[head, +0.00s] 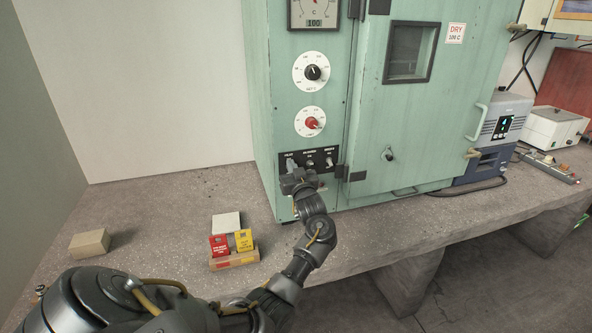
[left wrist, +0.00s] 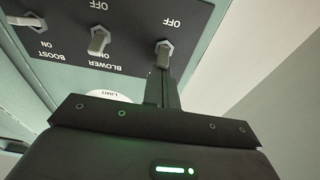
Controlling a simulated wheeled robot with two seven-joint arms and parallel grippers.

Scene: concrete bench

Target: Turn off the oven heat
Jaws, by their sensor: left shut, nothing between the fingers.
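The green oven (head: 271,110) stands on the bench with a black switch panel (head: 325,157) low on its front. My left gripper (head: 290,176) is at the panel's leftmost toggle switch (head: 291,164). In the left wrist view the panel appears upside down. There my left gripper's shut fingers (left wrist: 163,80) are at the tip of the rightmost toggle (left wrist: 164,55), with nothing held. Its lever points down the picture, toward the fingers; I cannot tell if they touch. An OFF mark shows above it; its name is hidden. The blower toggle (left wrist: 97,42) and boost toggle (left wrist: 28,21) are beside it.
A black-knobbed dial (head: 312,73) and a red-knobbed dial (head: 310,122) are above the panel. A blue-grey device (head: 508,115) is right of the oven.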

